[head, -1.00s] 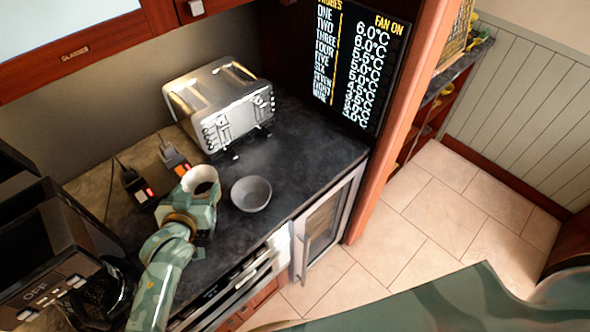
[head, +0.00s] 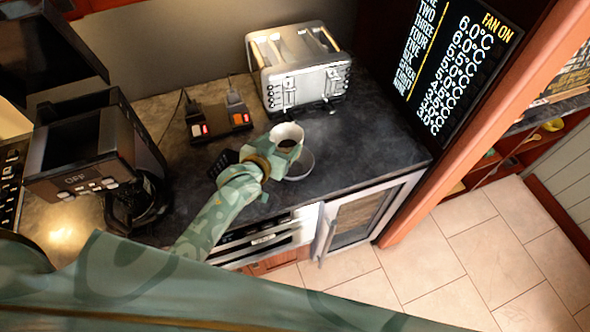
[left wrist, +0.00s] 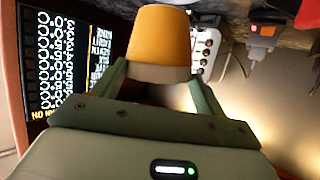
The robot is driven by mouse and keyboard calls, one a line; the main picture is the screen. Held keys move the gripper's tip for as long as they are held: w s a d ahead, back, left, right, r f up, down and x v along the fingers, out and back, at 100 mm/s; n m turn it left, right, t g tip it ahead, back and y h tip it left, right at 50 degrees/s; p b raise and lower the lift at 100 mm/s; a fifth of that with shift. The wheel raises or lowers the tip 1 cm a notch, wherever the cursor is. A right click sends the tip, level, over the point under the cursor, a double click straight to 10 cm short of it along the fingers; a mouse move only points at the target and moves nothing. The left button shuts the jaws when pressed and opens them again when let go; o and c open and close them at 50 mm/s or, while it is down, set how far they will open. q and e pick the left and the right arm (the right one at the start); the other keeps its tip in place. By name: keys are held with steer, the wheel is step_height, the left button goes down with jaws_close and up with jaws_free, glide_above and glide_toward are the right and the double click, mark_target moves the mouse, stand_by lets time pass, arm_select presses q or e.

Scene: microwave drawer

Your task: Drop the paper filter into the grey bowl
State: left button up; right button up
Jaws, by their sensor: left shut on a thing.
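The grey bowl (head: 305,165) stands on the dark counter, just behind and below the gripper. The gripper hides much of the bowl, and the height of the filter over it is hard to tell. My right gripper is not in view.
A silver toaster (head: 300,72) stands behind the bowl. A black device with lit switches (head: 218,122) is to its left, and a coffee machine (head: 95,150) farther left. The dark counter (head: 370,140) is clear to the right. A glass-fronted appliance (head: 360,217) is below it.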

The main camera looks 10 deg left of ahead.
arm_select(q)
steer(key=shift+a+f+b, duration=0.15)
steer(key=shift+f+b, duration=0.35)
steer(key=shift+f, duration=0.35)
steer(key=shift+r, duration=0.1)
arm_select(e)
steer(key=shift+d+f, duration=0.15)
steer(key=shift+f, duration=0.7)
arm_select(q)
steer(key=o, duration=1)
steer(key=shift+c, duration=0.2)
steer(key=shift+o, duration=0.4)
steer(key=shift+s, duration=0.15)
steer(key=p+v, duration=0.1)
steer(key=v, duration=1.5)
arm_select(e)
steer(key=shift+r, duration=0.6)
arm_select(q)
steer(key=shift+s, duration=0.1)
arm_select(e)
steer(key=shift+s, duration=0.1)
